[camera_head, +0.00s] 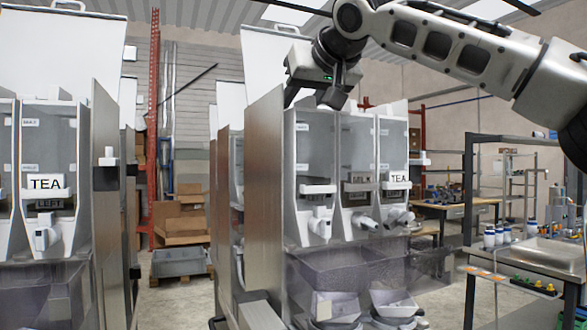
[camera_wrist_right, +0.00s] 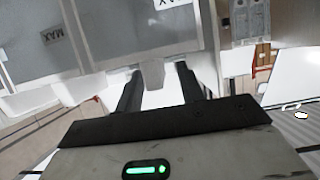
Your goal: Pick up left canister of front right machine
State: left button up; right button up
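The front right machine (camera_head: 265,190) stands in the middle of the head view, with clear-fronted canisters side by side. Its left canister (camera_head: 310,165) is upright in its slot, with a white spout below. The canister beside it (camera_head: 357,150) reads MILK and the right one (camera_head: 393,145) TEA. My right gripper (camera_head: 316,97) is above the top of the left canister, fingers pointing down. In the right wrist view, its two dark fingers (camera_wrist_right: 157,88) are apart, with a pale tab (camera_wrist_right: 153,73) of a canister between their tips. I cannot tell if they touch it. My left gripper is out of view.
The machine's raised white lid (camera_head: 270,55) stands behind my gripper. Another machine with a TEA canister (camera_head: 45,160) is at the left. A workbench (camera_head: 530,258) with bottles is at the right. A metal side panel (camera_head: 263,200) flanks the left canister.

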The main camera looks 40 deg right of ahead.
jog(key=shift+w+d+f, duration=0.15)
jog(key=shift+w, duration=0.25)
jog(key=shift+c, duration=0.4)
grip_shut()
dwell(0.8)
